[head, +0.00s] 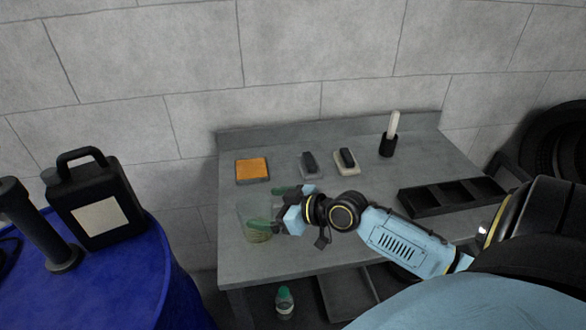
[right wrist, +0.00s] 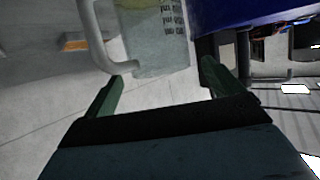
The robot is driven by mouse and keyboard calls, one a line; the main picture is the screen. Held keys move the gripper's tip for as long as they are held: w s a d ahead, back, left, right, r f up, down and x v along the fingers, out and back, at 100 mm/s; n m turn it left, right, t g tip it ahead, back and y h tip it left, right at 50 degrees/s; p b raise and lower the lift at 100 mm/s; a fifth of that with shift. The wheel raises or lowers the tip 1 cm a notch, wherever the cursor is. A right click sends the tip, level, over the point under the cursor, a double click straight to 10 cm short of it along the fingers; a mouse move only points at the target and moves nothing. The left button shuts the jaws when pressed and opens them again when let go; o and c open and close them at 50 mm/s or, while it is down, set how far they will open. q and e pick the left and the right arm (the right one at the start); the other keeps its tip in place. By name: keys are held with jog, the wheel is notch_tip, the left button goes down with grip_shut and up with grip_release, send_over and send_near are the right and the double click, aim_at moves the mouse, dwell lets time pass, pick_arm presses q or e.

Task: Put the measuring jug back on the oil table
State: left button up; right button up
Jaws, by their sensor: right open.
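The measuring jug (head: 257,233) is clear, with dark markings and a pale handle. It is at the left part of the grey table (head: 290,262). My right gripper (head: 270,207) is at the jug, its green fingers open and partly over it. In the right wrist view the jug (right wrist: 158,45) is upside down in the picture, just beyond the open fingers (right wrist: 160,88), with the handle on the left finger's side. The handle is hard to make out in the head view. I cannot tell whether the fingers touch the jug. My left gripper is not in view.
A blue drum (head: 120,285) at the left holds a black canister (head: 95,200) and a dark post (head: 40,225). On the table are an orange sponge tray (head: 252,170), two small blocks, a black cup (head: 388,146) and a black divided tray (head: 450,196). A bottle (head: 285,303) stands below.

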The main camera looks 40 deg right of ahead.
jog(key=v, duration=0.8)
jog(key=shift+s+d, duration=0.1)
jog(key=shift+s, duration=0.05)
